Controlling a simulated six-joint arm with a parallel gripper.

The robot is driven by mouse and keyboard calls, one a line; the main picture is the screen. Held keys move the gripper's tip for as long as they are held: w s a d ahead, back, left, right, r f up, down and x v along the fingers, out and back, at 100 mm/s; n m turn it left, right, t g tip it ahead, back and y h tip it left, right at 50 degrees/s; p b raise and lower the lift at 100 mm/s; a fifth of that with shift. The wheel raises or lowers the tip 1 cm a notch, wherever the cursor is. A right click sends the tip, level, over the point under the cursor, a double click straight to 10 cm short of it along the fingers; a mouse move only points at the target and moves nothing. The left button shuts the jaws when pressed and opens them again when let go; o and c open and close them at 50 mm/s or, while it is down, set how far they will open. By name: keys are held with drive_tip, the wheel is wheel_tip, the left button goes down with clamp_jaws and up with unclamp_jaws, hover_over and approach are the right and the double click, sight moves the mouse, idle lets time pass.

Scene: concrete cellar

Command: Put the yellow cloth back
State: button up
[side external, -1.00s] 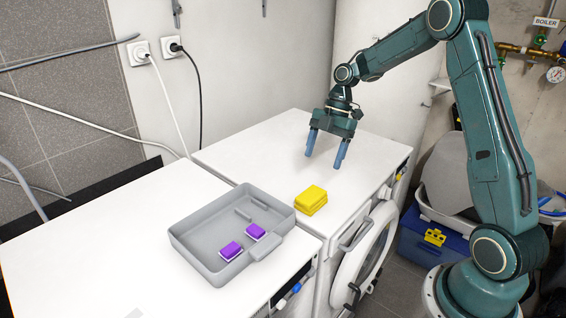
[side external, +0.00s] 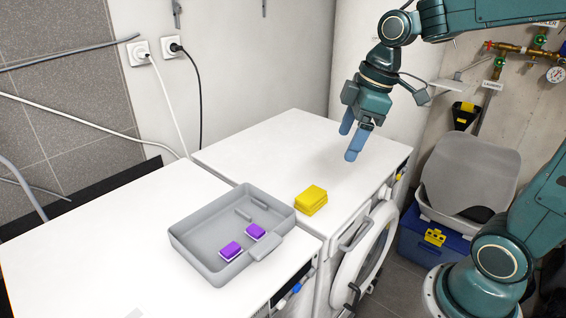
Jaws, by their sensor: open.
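The yellow cloth (side external: 311,200) lies folded in a small stack on the white top of the right machine, near its front left edge, just right of the grey tray (side external: 184,243). My gripper (side external: 351,146) is open and empty. It hangs in the air above the right machine, up and to the right of the cloth and clear of it. Its blue fingers point down and slightly left.
The tray rests on the left machine top (side external: 95,255). The back of the right machine top (side external: 283,140) is clear. A round washer door (side external: 362,257) is at the front.

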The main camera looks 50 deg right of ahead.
drive_tip(key=s+a+m+t+h, duration=0.1)
drive_tip(key=s+a+m+t, duration=0.1)
drive_tip(key=s+m, duration=0.5)
drive_tip(key=shift+s+r+m+t, duration=0.2)
drive_tip(key=shift+s+m+t, duration=0.15)
drive_tip(key=shift+s, duration=2.45)
